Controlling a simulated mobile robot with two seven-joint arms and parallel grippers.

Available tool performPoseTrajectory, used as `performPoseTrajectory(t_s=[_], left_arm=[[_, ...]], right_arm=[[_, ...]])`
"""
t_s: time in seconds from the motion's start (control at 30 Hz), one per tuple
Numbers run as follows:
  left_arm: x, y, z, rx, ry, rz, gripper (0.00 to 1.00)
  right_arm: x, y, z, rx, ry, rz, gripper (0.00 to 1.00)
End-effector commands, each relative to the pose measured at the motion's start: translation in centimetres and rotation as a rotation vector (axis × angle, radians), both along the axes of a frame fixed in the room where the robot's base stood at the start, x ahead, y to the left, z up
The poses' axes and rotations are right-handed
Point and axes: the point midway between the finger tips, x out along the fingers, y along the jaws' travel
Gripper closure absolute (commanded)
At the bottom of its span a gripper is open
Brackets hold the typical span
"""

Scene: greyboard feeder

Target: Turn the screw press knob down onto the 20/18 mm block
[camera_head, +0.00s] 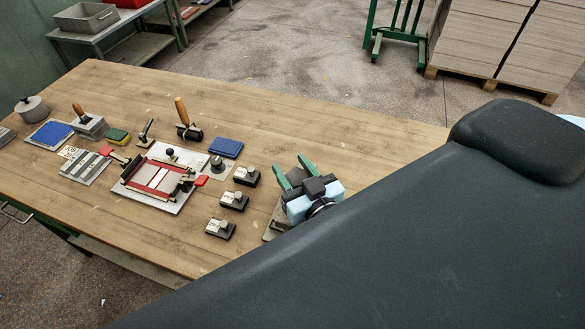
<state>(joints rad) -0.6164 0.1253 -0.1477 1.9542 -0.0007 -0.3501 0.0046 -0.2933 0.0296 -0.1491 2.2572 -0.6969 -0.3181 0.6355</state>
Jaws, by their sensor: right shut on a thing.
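The screw press stands at the right end of the row of items on the wooden table, with green uprights (283,180) and a grey base partly showing. My right gripper (308,198), black and light blue, is over the press and shut on its knob, which the gripper hides. Three small dark blocks with pale labels (247,176), (234,200), (220,228) lie left of the press. Their labels are too small to read. I cannot see whether a block sits under the press screw. My left gripper is not in view.
A red-framed fixture on a pale plate (168,205) lies left of the dark blocks. A blue pad (227,147), a wooden-handled roller (185,118) and a pot (32,108) stand farther back. My dark right arm covers the lower right. The table's (330,130) back right is clear.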

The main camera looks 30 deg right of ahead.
Motion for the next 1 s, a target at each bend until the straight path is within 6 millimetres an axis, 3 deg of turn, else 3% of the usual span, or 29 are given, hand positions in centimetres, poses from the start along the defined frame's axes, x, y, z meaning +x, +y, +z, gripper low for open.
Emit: performPoseTrajectory(t_s=[0.5,0.53,0.67,1.0], left_arm=[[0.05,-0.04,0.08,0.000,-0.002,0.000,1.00],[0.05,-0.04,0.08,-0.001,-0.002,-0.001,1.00],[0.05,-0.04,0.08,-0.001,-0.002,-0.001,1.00],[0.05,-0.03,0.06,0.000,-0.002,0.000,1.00]], right_arm=[[0.08,-0.05,0.45,-0.002,-0.012,-0.011,0.78],[0.08,-0.05,0.46,-0.002,-0.012,-0.011,0.53],[0.07,-0.04,0.36,-0.002,-0.009,-0.011,0.36],[0.04,-0.02,0.15,0.000,-0.004,-0.011,0.34]])
